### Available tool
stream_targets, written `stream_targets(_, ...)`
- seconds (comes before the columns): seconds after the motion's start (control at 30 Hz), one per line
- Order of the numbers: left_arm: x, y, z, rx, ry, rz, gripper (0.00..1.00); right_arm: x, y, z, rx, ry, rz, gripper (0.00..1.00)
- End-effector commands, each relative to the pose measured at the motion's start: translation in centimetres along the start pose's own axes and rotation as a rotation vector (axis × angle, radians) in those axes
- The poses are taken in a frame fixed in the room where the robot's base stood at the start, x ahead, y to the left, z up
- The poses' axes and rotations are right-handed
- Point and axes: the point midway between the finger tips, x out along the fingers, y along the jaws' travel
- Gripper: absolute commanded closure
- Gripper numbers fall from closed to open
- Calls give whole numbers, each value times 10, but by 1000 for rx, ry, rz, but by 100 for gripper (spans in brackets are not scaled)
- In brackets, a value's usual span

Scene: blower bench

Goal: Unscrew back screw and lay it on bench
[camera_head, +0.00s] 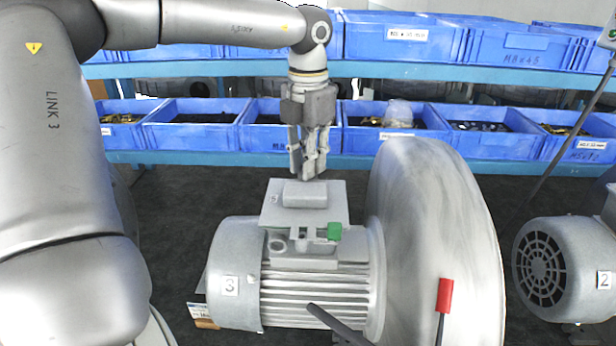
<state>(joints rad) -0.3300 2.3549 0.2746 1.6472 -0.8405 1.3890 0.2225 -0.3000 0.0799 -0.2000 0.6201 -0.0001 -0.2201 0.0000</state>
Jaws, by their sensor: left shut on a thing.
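My left gripper (309,172) comes down from the top left and points straight down just behind the terminal box cover (335,200) of the blower motor. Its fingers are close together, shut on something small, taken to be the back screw. The screw itself is hidden by the fingers and is too small to make out. The cover is a grey plate with a raised block (305,194) on top, and it sits on the motor (318,298) marked 3. My right gripper is out of view.
The large round blower housing (430,240) stands right of the motor. A green piece (334,231) sits at the box front and a red piece (445,295) before the housing. Blue bins (195,136) line shelves behind. A second motor (570,265) marked 2 is far right.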

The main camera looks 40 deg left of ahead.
Motion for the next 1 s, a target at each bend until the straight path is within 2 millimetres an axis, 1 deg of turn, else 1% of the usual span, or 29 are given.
stream_targets(0.03, 2, 0, 0, -44, -1, 2, 100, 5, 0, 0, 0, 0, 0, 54)
stream_targets(0.47, 2, 0, 0, -472, -2, 2, 100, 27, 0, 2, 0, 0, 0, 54)
stream_targets(0.87, 2, 0, 0, -952, -3, 2, 100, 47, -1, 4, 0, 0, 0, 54)
stream_targets(1.0, -1, 0, 0, -1113, -1, -1, 100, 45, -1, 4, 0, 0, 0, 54)
